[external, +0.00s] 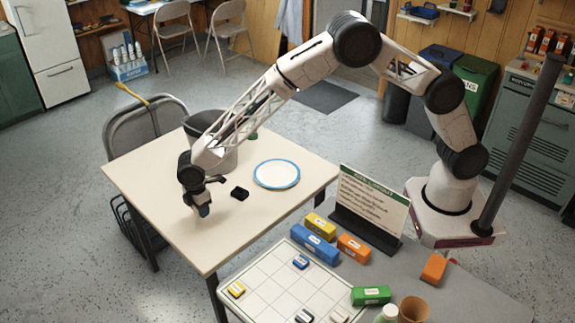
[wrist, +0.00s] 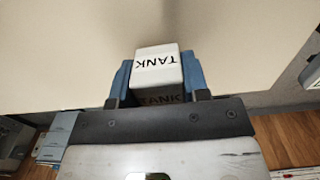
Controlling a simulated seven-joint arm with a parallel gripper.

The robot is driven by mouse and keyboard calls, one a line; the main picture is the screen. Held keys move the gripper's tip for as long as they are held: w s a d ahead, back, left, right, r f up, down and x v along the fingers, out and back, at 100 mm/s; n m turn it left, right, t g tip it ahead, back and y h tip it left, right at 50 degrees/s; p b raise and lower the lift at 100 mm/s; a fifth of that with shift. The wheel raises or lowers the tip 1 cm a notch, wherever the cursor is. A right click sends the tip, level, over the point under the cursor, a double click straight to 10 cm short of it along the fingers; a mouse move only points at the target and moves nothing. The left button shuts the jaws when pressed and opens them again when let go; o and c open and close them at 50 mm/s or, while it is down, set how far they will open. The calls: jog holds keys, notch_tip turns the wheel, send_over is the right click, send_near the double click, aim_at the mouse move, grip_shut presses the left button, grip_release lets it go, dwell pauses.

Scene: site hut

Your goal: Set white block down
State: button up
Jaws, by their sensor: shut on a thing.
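A white block marked "TANK" (wrist: 157,68) sits between the blue fingertips of my gripper (wrist: 160,80) in the wrist view. My gripper is shut on it. In the external view my gripper (external: 203,209) points down over the left part of the cream table (external: 160,181). The block is mostly hidden there behind the fingers. I cannot tell whether the block touches the table top.
A blue-rimmed white plate (external: 277,174), a small black object (external: 239,193) and a grey bin (external: 211,150) stand on or by the table. A gridded board (external: 275,295), several colored blocks and a sign (external: 372,204) occupy the front bench. The table's front left is clear.

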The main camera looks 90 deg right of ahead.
jog(key=shift+f, duration=1.65)
jog(key=shift+f, duration=0.15)
jog(key=o, duration=1)
jog(key=shift+c, duration=0.2)
notch_tip(320, 180, up, 12)
jog(key=shift+f, duration=0.25)
jog(key=shift+r, duration=0.4)
